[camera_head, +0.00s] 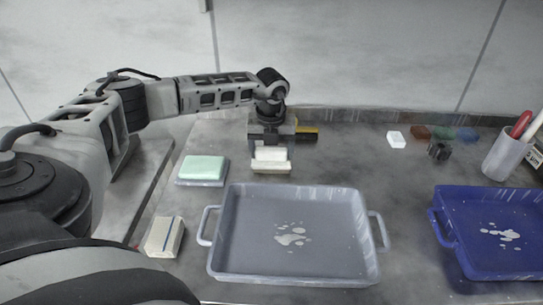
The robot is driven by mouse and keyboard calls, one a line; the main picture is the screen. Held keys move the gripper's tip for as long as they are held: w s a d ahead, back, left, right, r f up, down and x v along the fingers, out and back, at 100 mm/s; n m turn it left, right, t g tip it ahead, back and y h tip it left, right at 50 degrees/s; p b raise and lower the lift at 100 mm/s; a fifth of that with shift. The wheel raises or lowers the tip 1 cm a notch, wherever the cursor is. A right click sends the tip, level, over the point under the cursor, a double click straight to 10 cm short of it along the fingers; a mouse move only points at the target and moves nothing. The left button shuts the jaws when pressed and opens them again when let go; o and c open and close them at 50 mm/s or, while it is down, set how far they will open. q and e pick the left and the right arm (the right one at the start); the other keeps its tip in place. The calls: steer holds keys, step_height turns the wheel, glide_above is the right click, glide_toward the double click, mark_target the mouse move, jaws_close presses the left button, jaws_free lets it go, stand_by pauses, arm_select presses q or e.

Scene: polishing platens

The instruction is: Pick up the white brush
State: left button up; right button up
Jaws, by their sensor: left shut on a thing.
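The white brush (271,155) is a pale block at the back of the table, behind the grey tray. My left gripper (271,147) comes down on it from above and is shut on it; the fingers hide its upper part. I cannot tell whether the brush touches the table. My right gripper is not in view.
A grey tray (233,195) with white spots inside stands in front of the brush, and a blue tray (448,241) is at the right. A green-topped block (202,168) and a beige block (165,237) lie at left. A cup (504,156) with pens stands at the right.

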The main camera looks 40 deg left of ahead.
mark_target(272, 148)
arm_select(q)
steer(key=shift+r, duration=0.1)
steer(key=shift+r, duration=0.5)
step_height(272, 148, up, 2)
steer(key=shift+r, duration=0.15)
steer(key=s+d+r+b, duration=0.1)
steer(key=s+d+r, duration=0.8)
steer(key=d, duration=0.1)
steer(key=shift+d+r, duration=0.3)
steer(key=shift+d, duration=0.05)
